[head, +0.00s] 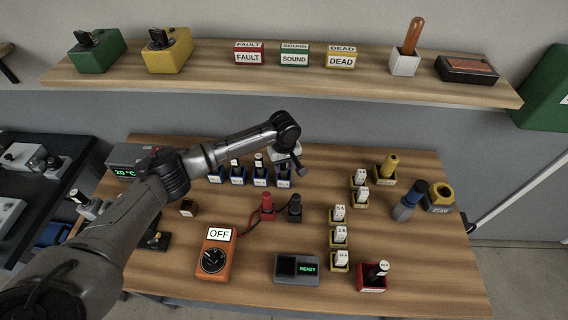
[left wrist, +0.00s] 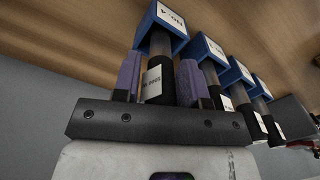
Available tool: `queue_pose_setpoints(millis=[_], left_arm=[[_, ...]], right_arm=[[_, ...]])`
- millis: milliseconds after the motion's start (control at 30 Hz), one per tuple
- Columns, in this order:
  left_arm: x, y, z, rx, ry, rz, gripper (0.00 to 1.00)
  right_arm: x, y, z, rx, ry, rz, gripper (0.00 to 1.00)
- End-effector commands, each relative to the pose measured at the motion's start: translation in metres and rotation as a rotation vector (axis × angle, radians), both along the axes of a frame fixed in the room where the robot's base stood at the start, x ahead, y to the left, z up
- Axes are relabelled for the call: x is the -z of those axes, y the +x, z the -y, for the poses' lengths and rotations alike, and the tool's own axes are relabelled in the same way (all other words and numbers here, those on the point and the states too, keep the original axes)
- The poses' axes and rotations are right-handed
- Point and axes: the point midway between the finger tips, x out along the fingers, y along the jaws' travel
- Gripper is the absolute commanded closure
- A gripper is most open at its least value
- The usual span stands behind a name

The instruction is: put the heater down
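My left gripper (head: 287,166) is at the right end of a row of dark heaters in blue holders. In the left wrist view its two purple-padded fingers (left wrist: 160,82) stand on either side of one heater (left wrist: 159,48), a black and silver cylinder with a white label. Only narrow gaps show beside it, so I cannot tell whether the pads touch it. The heater's far end meets a labelled blue holder (left wrist: 167,17) and appears to be in it. In the head view this heater (head: 284,171) is partly covered by the gripper. My right gripper is not in view.
Other heaters in blue holders (head: 237,178) stand close to the left. An orange meter reading OFF (head: 214,262), red and black plugs, and a READY box (head: 297,268) stand in front. Yellow fuse holders (head: 340,238) stand to the right. A shelf (head: 215,80) runs behind.

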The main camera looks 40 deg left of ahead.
Motion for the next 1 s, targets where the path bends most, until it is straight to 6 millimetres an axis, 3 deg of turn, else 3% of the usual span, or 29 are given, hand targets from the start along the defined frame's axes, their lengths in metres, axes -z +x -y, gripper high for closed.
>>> queue_pose_setpoints(millis=[133,400,800,1000], left_arm=[[0.000,0.000,0.000,-0.001,0.000,0.000,0.48],[-0.002,0.000,-0.001,-0.001,0.002,0.001,0.48],[-0.056,0.000,0.000,0.000,0.000,0.001,0.48],[-0.074,0.001,0.000,-0.001,-0.001,0.001,0.48]], right_arm=[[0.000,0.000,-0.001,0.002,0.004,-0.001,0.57],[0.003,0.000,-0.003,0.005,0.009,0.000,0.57],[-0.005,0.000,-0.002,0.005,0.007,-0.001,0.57],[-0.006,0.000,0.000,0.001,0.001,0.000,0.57]])
